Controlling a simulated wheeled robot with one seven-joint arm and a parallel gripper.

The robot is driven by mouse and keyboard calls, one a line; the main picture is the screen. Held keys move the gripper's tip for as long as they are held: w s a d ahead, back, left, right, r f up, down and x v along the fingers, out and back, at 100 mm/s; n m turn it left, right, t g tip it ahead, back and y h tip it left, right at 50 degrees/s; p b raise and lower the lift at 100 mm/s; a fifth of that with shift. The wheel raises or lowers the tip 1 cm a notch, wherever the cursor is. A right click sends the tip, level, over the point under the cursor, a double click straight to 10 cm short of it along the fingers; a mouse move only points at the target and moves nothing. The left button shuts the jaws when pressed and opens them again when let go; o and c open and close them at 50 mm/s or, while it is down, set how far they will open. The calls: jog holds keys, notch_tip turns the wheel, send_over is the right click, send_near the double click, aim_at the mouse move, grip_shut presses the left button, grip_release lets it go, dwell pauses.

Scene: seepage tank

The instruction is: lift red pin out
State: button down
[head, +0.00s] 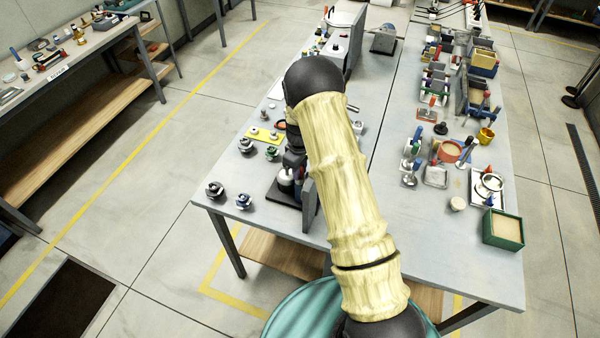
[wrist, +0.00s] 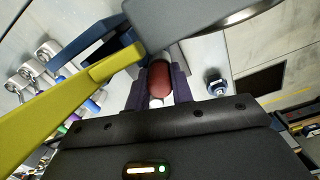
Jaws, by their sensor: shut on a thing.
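The red pin (wrist: 160,78) shows in the wrist view as a rounded dark red end between the two dark fingers of my gripper (wrist: 160,92). The fingers are shut on it. A pale part shows just below the red end. In the head view the pin cannot be made out, because my arm covers much of that area. There, a small stand with a black base (head: 283,194) and a white cylinder stands near the table's front edge, close to my arm. I cannot tell whether the pin is still seated in anything.
In the wrist view a yellow bar (wrist: 60,118) and a grey block (wrist: 190,25) lie close around the fingers. In the head view several dark knobbed fittings (head: 244,201) stand left of the stand. A green box (head: 503,231) sits at the table's right corner.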

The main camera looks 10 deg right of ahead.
jog(key=shift+r+p, duration=0.75)
jog(key=shift+r, duration=0.9)
dwell(0.7)
jog(key=shift+r+p, duration=0.75)
jog(key=shift+r, duration=0.55)
